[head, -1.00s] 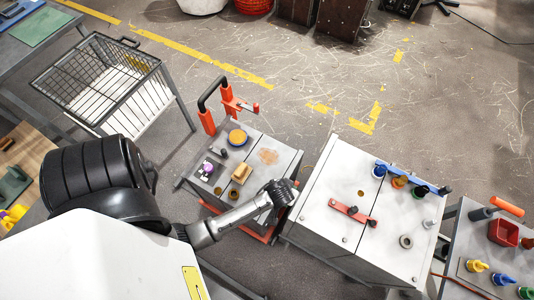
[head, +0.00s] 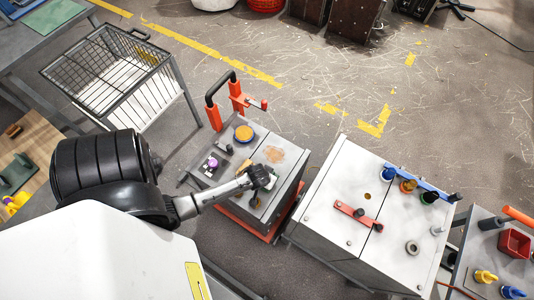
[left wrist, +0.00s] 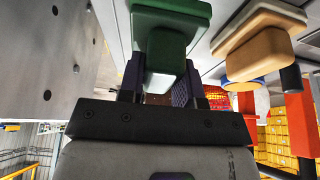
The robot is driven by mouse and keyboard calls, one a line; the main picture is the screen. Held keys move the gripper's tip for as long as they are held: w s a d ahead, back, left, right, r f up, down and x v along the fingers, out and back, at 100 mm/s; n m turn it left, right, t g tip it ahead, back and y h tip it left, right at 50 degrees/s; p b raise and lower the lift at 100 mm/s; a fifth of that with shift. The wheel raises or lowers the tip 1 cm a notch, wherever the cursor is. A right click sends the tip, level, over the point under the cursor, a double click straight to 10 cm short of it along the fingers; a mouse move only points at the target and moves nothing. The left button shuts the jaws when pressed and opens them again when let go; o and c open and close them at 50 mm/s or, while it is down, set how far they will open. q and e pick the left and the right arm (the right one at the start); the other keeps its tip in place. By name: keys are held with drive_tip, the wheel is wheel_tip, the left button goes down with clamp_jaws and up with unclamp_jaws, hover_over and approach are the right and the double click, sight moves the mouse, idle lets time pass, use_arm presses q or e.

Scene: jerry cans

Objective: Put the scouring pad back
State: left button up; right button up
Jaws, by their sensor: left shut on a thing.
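My left gripper (head: 264,177) is over the top of the middle grey cart (head: 225,185) in the head view. In the left wrist view its fingers (left wrist: 163,88) are shut on the narrower part of a green pad (left wrist: 170,14), which has a wider slab at one end. I take this to be the scouring pad. The gripper hides it in the head view, and I cannot tell whether it touches the cart. A tan block of similar shape (left wrist: 260,45) is beside it, apart from the fingers. My right gripper is not in view.
The cart top also holds a round yellow lid (head: 243,133) and a purple-capped item (head: 212,163). An orange-red handle frame (head: 237,97) rises at its back. A larger white cart (head: 335,185) stands to the right across a narrow gap. A wire basket (head: 105,65) stands at the left.

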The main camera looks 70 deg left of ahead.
use_arm(q)
drive_tip(key=shift+f, duration=1.15)
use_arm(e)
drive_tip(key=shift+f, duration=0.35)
use_arm(q)
drive_tip(key=shift+f, duration=0.1)
drive_tip(key=shift+f, duration=0.1)
drive_tip(key=o, duration=0.9)
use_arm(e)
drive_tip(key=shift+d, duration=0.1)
